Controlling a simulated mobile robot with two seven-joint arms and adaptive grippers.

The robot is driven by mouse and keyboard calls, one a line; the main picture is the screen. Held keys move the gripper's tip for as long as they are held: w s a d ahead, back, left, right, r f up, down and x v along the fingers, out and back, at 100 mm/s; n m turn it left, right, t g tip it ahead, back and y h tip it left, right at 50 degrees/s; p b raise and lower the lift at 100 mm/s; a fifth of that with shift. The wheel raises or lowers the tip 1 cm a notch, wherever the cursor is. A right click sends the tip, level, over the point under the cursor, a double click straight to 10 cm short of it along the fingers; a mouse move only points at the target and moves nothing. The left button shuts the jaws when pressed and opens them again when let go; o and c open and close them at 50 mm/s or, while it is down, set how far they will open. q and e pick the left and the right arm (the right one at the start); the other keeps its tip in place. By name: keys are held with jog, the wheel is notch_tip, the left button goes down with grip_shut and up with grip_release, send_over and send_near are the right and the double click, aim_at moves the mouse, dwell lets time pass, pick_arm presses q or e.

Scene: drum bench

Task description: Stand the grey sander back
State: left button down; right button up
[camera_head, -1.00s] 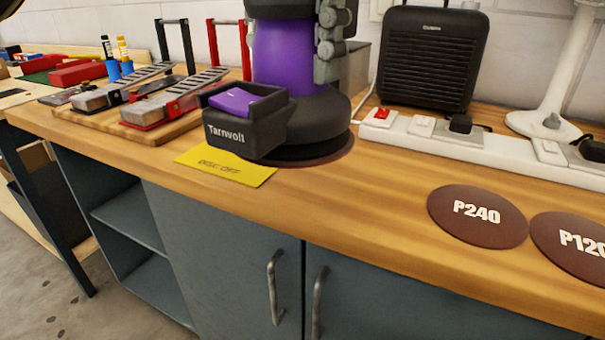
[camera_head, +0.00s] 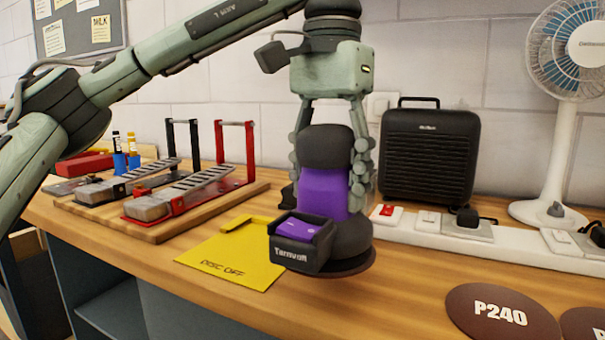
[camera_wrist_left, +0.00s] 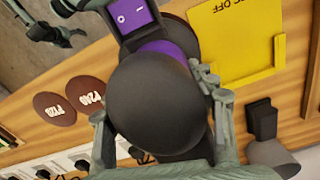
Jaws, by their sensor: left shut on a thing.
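I see no grey sander; the sander in view is purple and black (camera_head: 325,190), with a black box marked "Tarnvoll" on its front and a dark round disc beneath. My left gripper (camera_head: 331,170) is shut around its black top from above. The sander is upright, seemingly just above the bench, to the right of a yellow "DISC OFF" plate (camera_head: 230,262) with a raised corner edge. In the left wrist view its rounded black top (camera_wrist_left: 158,98) fills the middle between the fingers. A grey-green gripper, seemingly my right (camera_wrist_left: 48,30), shows small at the upper left there.
Dark discs lie at the right front, one marked P240 (camera_head: 502,312). Behind the sander stand a black speaker-like box (camera_head: 428,150), a white power strip (camera_head: 520,248) and a fan (camera_head: 570,100). Racks on a wooden board (camera_head: 165,228) stand left. Bench front is clear between plate and discs.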

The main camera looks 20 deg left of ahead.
pick_arm(q)
jog(key=w, duration=0.1)
jog(key=w+f, duration=0.1)
jog(key=w, duration=0.1)
jog(key=shift+d+f, duration=0.3)
jog(key=shift+d, duration=0.1)
jog(key=shift+f+b, duration=0.3)
jog(key=shift+f, duration=0.05)
notch_tip(320, 180, down, 2)
jog(key=shift+f+b, duration=0.15)
jog(key=shift+b, duration=0.25)
jog(key=shift+f, duration=0.45)
pick_arm(e)
jog(key=shift+d+v, duration=0.15)
jog(key=shift+v, duration=0.95)
jog(key=shift+d+v, duration=0.15)
jog(key=shift+v, duration=0.95)
pick_arm(q)
jog(key=shift+s+f, duration=0.1)
jog(key=shift+f, duration=0.35)
pick_arm(e)
jog(key=shift+r, duration=0.35)
